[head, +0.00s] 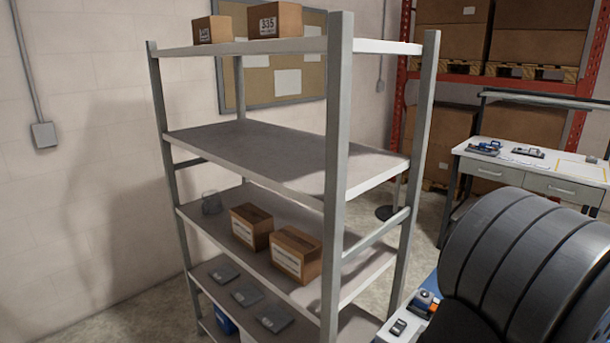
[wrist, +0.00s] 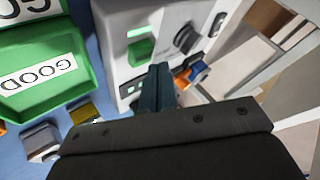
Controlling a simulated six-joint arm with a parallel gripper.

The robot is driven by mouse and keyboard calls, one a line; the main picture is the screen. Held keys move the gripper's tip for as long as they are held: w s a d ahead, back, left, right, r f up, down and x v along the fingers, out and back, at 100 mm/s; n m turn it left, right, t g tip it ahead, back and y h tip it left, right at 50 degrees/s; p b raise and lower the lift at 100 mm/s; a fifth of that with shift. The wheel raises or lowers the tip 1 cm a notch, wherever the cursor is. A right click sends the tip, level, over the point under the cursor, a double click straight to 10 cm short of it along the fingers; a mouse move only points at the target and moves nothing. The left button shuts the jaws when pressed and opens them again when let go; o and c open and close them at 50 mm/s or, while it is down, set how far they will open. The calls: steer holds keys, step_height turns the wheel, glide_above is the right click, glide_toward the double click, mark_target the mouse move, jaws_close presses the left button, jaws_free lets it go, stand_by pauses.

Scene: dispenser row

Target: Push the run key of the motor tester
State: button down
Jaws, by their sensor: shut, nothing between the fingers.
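In the wrist view a light grey device, which looks like the motor tester (wrist: 158,25), stands on a blue surface. Its face has a green key (wrist: 140,52), a small lit green strip above it and a black knob (wrist: 187,38) to the right. I cannot read a label on the green key. My gripper (wrist: 161,70) is shut and empty. Its fingertips are in front of the device's face, just below and right of the green key. I cannot tell whether they touch the face. The gripper does not show in the head view.
A green tray (wrist: 35,95) with a GOOD label lies left of the device. Small parts (wrist: 85,112) lie below it, and orange and blue items to the right. In the head view a metal shelf (head: 285,155) with cardboard boxes (head: 296,255) stands centre; a workbench (head: 530,165) stands behind.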

steer(key=shift+r, duration=0.25)
steer(key=shift+r, duration=0.1)
step_height(320, 180, up, 6)
steer(key=shift+f, duration=0.1)
stand_by(0.5)
steer(key=shift+f, duration=3.8)
steer(key=shift+r, duration=2.05)
steer(key=shift+r, duration=0.15)
